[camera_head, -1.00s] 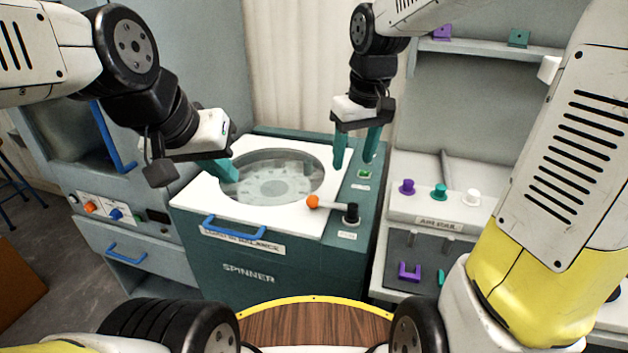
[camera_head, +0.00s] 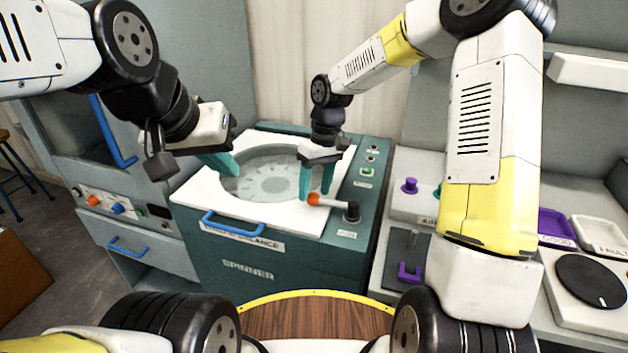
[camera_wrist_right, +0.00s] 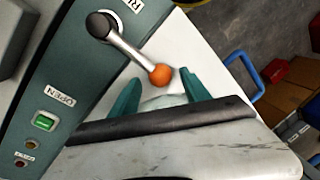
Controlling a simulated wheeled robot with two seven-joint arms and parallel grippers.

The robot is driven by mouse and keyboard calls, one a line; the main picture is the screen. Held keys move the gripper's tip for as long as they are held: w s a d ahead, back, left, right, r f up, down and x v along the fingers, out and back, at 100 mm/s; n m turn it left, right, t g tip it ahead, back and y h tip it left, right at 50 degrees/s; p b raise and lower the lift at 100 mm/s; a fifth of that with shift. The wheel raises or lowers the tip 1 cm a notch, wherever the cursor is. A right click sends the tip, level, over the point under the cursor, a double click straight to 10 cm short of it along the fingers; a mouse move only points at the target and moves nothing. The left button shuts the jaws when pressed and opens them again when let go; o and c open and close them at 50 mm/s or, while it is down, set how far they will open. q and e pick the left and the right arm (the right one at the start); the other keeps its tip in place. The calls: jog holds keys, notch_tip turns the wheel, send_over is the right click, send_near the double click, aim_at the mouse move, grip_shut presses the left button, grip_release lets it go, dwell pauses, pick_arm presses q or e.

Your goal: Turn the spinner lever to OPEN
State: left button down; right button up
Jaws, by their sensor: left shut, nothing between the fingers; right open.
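The spinner (camera_head: 245,278) is a teal cabinet with a white top and a round clear window (camera_head: 268,178). Its lever (camera_head: 333,202) has a black pivot at the front right corner and an orange ball knob (camera_head: 314,199) pointing left. In the right wrist view the orange knob (camera_wrist_right: 160,75) sits just beyond the tips of my open right gripper (camera_wrist_right: 158,92), about between its teal fingers. My right gripper in the head view (camera_head: 316,190) hangs over the lid beside the knob; contact is unclear. My left gripper (camera_head: 222,166) is shut and empty over the window's left rim.
A green button (camera_head: 367,171) lies behind the lever; the OPEN label (camera_wrist_right: 60,96) shows near it in the wrist view. A blue handle (camera_head: 235,223) crosses the lid's front. A bench with a purple peg (camera_head: 410,185) stands to the right.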

jog(key=shift+s+a+f, duration=0.1)
jog(key=shift+a+f, duration=0.05)
jog(key=shift+f, duration=0.75)
grip_shut()
dwell(0.8)
